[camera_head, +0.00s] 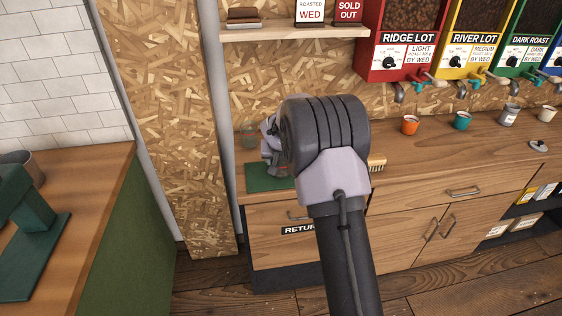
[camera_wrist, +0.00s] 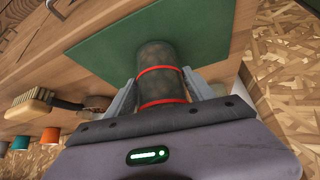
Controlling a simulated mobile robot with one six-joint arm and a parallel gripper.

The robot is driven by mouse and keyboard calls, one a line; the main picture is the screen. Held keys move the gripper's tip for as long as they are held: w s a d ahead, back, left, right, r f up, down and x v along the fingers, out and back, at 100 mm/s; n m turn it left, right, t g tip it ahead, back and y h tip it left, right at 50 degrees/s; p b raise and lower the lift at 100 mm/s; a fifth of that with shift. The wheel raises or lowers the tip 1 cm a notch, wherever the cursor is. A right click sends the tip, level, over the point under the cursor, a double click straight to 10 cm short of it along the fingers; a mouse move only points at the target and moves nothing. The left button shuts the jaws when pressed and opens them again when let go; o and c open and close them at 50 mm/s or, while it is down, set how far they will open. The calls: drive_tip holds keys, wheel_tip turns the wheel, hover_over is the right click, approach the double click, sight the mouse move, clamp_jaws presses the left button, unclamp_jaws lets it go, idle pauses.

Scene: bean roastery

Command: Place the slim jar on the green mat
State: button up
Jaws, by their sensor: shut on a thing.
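The slim jar (camera_wrist: 160,58) is dark and see-through with red bands, and it sits between the two fingers of my gripper (camera_wrist: 161,92) in the wrist view. My gripper is shut on it. In the head view the jar (camera_head: 249,130) shows faintly just left of my gripper (camera_head: 265,142), whose fingers are mostly hidden by my wrist. The green mat (camera_head: 262,180) lies on the left end of the wooden counter, partly covered by my arm. In the wrist view the mat (camera_wrist: 205,45) spreads behind the jar. I cannot tell whether the jar touches it.
A brush (camera_wrist: 40,104) lies on the counter beside the mat. An orange cup (camera_head: 411,125) and a teal cup (camera_head: 462,121) stand farther right, below the bean dispensers (camera_head: 405,45). A shelf (camera_head: 290,30) hangs above the mat's end. A grey post (camera_head: 222,120) stands close at left.

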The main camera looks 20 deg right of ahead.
drive_tip(key=o, duration=1.8)
drive_tip(key=shift+f, duration=0.1)
drive_tip(key=shift+r, duration=0.2)
drive_tip(key=s+a+r+p, duration=0.1)
drive_tip(key=s+a+r, duration=0.2)
drive_tip(key=s+r, duration=0.25)
drive_tip(key=s+a+r+y+p, duration=0.1)
drive_tip(key=s+a+r, duration=0.2)
drive_tip(key=s+r, duration=0.3)
drive_tip(key=s+a+r+p, duration=0.1)
drive_tip(key=s+a+r, duration=0.3)
drive_tip(key=r, duration=0.3)
drive_tip(key=s+a+y, duration=0.1)
drive_tip(key=s+a, duration=0.3)
drive_tip(key=s, duration=0.4)
drive_tip(key=s+a+r+y, duration=0.1)
drive_tip(key=s+a, duration=0.3)
drive_tip(key=s, duration=0.5)
drive_tip(key=s+a+n+y, duration=0.1)
drive_tip(key=s+a, duration=0.3)
drive_tip(key=s, duration=0.4)
drive_tip(key=shift+s+a+r+y, duration=0.3)
drive_tip(key=shift+a+r+y, duration=0.1)
drive_tip(key=shift+y, duration=0.1)
